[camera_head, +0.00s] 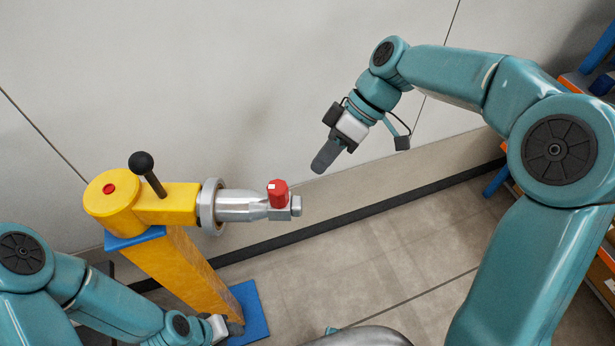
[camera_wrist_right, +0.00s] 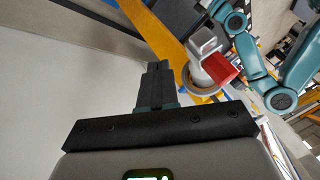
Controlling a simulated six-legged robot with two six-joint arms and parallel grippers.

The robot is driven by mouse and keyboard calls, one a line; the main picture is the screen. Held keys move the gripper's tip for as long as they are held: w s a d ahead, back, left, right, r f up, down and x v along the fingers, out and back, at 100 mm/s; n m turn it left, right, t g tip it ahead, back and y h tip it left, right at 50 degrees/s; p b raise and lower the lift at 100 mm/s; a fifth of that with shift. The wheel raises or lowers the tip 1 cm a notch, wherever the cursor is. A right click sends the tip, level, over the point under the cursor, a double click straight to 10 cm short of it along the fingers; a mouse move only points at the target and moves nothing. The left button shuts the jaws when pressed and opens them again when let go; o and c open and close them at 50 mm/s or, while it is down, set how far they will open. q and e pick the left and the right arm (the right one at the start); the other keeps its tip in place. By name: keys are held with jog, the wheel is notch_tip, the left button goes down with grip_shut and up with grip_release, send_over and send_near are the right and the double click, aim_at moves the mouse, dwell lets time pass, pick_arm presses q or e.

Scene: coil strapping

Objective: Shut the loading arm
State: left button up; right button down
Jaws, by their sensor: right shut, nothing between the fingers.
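The loading arm (camera_head: 168,203) is a yellow arm on a slanting yellow post, with a black ball-knob lever (camera_head: 147,173) standing up from it. Its metal nozzle (camera_head: 240,204) points right and carries a red cap or knob (camera_head: 278,193) near its tip. The red part also shows in the right wrist view (camera_wrist_right: 222,68). My right gripper (camera_head: 322,164) is shut and empty, above and to the right of the nozzle tip, apart from it. Its closed dark fingers show in the right wrist view (camera_wrist_right: 156,82). My left gripper (camera_head: 228,328) is low, beside the post's foot; its fingers are unclear.
The yellow post (camera_head: 182,272) stands on a blue base plate (camera_head: 250,310) on a tiled floor. A pale wall (camera_head: 250,80) runs behind the loading arm. Shelving with blue and orange parts (camera_head: 597,60) stands at the right. The floor right of the nozzle is clear.

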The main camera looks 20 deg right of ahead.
jog(key=s+a, duration=0.1)
jog(key=s+a+f, duration=0.1)
jog(key=a, duration=0.1)
jog(key=s+a+p, duration=0.1)
jog(key=shift+a+f, duration=0.15)
jog(key=shift+f, duration=0.2)
jog(key=shift+s+a, duration=0.1)
jog(key=shift+s, duration=0.15)
